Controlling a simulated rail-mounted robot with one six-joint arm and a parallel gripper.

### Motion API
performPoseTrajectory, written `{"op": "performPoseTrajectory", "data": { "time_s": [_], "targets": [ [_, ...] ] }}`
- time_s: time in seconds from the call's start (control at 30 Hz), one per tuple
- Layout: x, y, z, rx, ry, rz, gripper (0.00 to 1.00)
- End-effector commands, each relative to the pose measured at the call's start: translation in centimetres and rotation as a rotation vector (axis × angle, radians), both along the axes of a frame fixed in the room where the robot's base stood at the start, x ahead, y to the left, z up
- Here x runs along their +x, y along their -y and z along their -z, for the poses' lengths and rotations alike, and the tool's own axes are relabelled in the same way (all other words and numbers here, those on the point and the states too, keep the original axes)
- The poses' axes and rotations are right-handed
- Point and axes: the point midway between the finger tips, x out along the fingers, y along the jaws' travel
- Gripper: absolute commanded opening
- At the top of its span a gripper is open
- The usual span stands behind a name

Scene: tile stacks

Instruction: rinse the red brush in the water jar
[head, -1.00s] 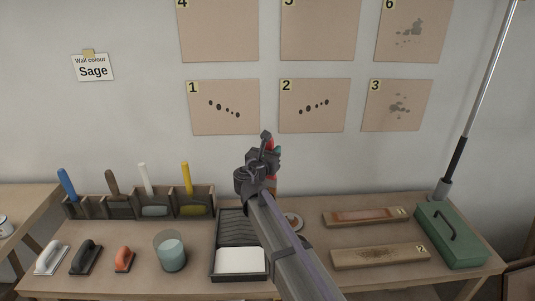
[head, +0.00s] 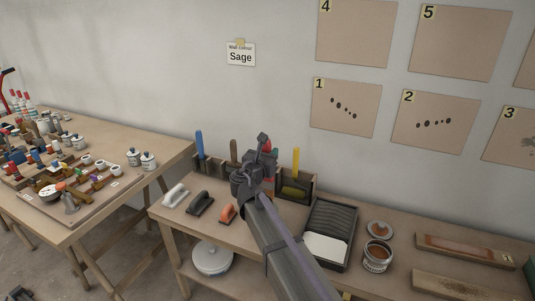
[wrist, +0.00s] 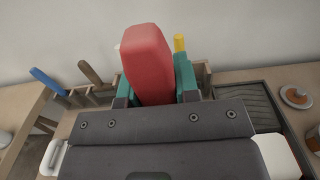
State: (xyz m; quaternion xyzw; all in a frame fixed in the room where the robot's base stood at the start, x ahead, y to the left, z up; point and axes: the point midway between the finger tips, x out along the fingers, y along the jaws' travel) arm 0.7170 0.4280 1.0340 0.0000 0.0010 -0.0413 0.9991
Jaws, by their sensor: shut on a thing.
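My gripper (head: 270,150) is in the air above the bench, in front of the brush rack (head: 310,187). In the wrist view its teal fingers (wrist: 158,82) are shut on the red brush (wrist: 147,62), whose red handle end faces the camera. Only a little red shows at the gripper in the head view, and the brush's bristles are hidden. The water jar is not visible now; my arm covers the bench right of the orange-handled tool (head: 228,212).
The rack holds blue (head: 200,146), brown (head: 234,151) and yellow (head: 296,161) handles. A paint tray (head: 350,232), an open tin (head: 376,258) and its lid (head: 380,229) stand to the right. A cluttered second table (head: 100,205) is at left.

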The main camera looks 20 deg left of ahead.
Motion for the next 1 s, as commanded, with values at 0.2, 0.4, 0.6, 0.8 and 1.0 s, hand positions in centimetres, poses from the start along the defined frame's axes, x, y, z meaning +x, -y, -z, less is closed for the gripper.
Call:
{"op": "performPoseTrajectory", "data": {
  "time_s": [0.2, 0.4, 0.6, 0.8, 1.0],
  "targets": [
    [0.0, 0.0, 2.9, 0.0, 0.0, 0.0, 0.06],
    [0.0, 0.0, 5.6, 0.0, 0.0, 0.0, 0.06],
    [0.0, 0.0, 8.1, 0.0, 0.0, 0.0, 0.06],
    [0.0, 0.0, 10.3, 0.0, 0.0, 0.0, 0.06],
    [0.0, 0.0, 10.6, 0.0, 0.0, 0.0, 0.06]
  ]
}}
